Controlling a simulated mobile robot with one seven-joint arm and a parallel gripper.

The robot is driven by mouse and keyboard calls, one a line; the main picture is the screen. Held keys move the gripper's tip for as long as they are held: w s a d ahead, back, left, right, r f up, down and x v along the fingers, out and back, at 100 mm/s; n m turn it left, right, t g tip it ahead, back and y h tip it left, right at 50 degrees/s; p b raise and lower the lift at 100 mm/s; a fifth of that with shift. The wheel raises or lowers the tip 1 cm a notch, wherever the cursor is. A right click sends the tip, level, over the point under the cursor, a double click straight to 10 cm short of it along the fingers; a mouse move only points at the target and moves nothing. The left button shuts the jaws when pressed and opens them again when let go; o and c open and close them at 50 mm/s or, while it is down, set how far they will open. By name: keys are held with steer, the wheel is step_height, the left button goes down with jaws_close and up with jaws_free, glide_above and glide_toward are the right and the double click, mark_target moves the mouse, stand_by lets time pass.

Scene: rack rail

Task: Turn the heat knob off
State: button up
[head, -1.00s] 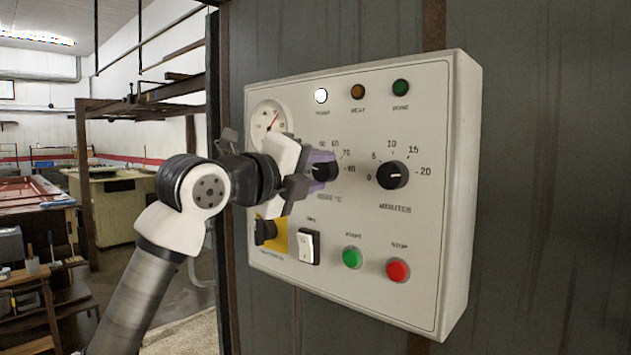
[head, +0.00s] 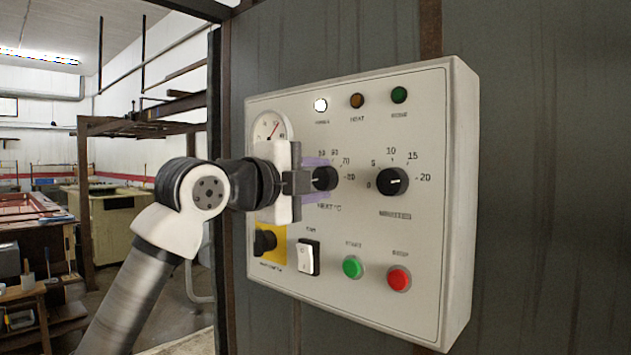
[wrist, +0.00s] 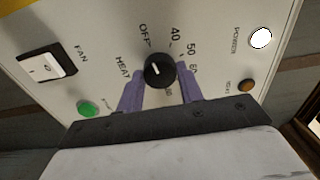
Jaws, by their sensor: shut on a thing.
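The heat knob (head: 326,178) is a round black dial on the white control panel. In the wrist view the knob (wrist: 160,68) sits between OFF, 40, 50 and 60 marks, and a small pale line shows on its face. I cannot tell which mark it points to. My gripper (head: 316,180) is at the panel, its purple fingers on either side of the knob and shut on it. In the wrist view the fingers of my gripper (wrist: 160,84) flank the knob. In the head view my gripper hides the knob's left side and the OFF end of its scale.
The minutes knob (head: 392,182) is to the right. Below are a yellow-backed black switch (head: 265,242), a white fan rocker (head: 306,256), a green button (head: 352,267) and a red button (head: 398,279). The power lamp (head: 320,105) glows white above. A gauge (head: 270,127) is partly behind my gripper.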

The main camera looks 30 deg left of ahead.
steer(key=o, duration=1)
steer(key=s+a+b, duration=0.2)
steer(key=s, duration=1.1)
steer(key=shift+s+b, duration=0.3)
steer(key=shift+s, duration=0.05)
